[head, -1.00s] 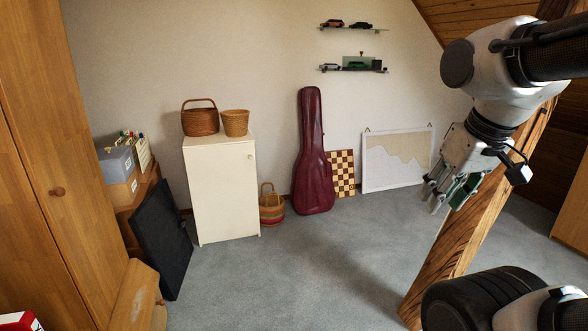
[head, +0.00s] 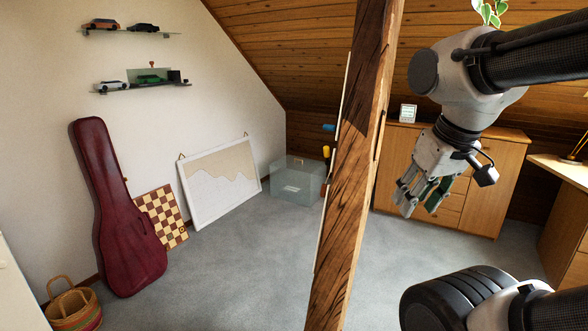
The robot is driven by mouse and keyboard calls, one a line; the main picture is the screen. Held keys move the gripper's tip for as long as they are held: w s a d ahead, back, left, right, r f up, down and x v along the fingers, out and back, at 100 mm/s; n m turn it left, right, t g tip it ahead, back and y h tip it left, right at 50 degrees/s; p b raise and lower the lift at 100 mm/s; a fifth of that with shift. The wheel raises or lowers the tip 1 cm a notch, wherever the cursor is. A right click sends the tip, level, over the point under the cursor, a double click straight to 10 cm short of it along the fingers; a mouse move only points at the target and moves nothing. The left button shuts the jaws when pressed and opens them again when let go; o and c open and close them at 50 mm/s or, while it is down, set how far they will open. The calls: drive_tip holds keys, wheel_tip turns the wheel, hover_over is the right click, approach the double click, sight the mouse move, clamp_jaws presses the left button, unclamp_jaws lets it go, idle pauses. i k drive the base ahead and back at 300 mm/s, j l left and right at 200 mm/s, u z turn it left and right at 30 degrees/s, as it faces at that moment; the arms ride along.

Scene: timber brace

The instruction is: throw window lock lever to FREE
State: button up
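My gripper (head: 421,199) hangs in the air at the right of the head view, its fingers pointing down and left. It is to the right of the timber brace and in front of a wooden cabinet. The fingers look spread with nothing between them. No window and no lock lever can be made out in this view.
The slanted timber brace (head: 350,190) stands in the middle, close by. Behind it are a wooden cabinet (head: 480,185) and a clear box (head: 297,180). A guitar case (head: 115,210), chessboard (head: 163,217) and framed picture (head: 222,182) lean at left. Grey carpet between is free.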

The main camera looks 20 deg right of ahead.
sight(326, 149)
drive_tip(key=i+j+z, duration=0.15)
drive_tip(key=i+z, duration=0.15)
drive_tip(key=i+j+z, duration=0.3)
drive_tip(key=i+l+u, duration=0.25)
drive_tip(key=i+l, duration=0.3)
